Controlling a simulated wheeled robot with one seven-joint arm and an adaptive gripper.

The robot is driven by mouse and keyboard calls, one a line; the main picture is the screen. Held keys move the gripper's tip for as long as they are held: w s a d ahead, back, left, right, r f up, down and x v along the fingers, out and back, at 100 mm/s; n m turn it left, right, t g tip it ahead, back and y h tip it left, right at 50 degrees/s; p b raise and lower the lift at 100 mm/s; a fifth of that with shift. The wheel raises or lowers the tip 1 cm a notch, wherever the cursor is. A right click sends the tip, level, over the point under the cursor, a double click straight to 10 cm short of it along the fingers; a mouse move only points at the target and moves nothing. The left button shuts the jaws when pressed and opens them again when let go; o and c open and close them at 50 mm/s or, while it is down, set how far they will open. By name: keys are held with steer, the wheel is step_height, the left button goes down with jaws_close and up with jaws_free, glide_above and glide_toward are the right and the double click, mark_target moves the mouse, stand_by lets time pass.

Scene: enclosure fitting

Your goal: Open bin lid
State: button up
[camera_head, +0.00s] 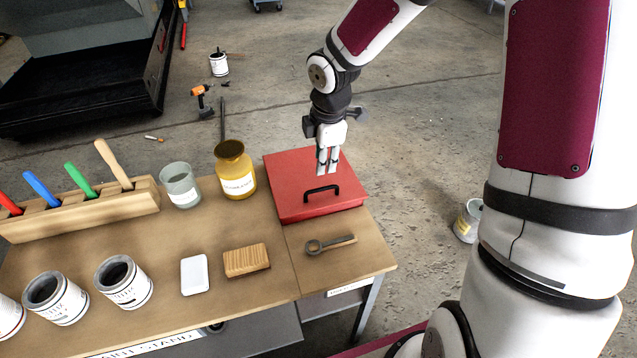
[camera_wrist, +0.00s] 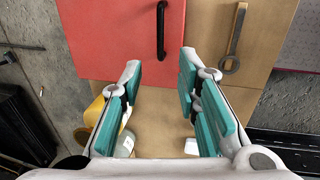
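The red bin (camera_head: 290,180) sits at the right end of the wooden table, and its flat red lid lies shut. A black bar handle (camera_head: 322,192) stands on the lid near its front edge. My gripper (camera_head: 327,174) points down over the lid, just behind the handle in the head view, and appears apart from it. In the wrist view the two teal-padded fingers (camera_wrist: 160,68) are spread with nothing between them. The handle (camera_wrist: 161,30) and the red lid (camera_wrist: 110,40) show beyond the fingertips there.
A wrench (camera_head: 330,244) lies in front of the bin. A yellow jar (camera_head: 235,172) and a glass jar (camera_head: 181,187) stand to its left. A brush block (camera_head: 246,261), a white block (camera_head: 194,275), open cans (camera_head: 124,284) and a tool rack (camera_head: 85,212) occupy the table.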

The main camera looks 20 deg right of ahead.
mark_target(319, 189)
steer(key=f, duration=0.3)
steer(key=w+f+b, duration=0.1)
steer(key=f, duration=0.3)
steer(key=w+f+b, duration=0.1)
steer(key=f, duration=0.3)
steer(key=shift+w+f, duration=0.15)
steer(key=shift+f, duration=0.1)
jaws_close()
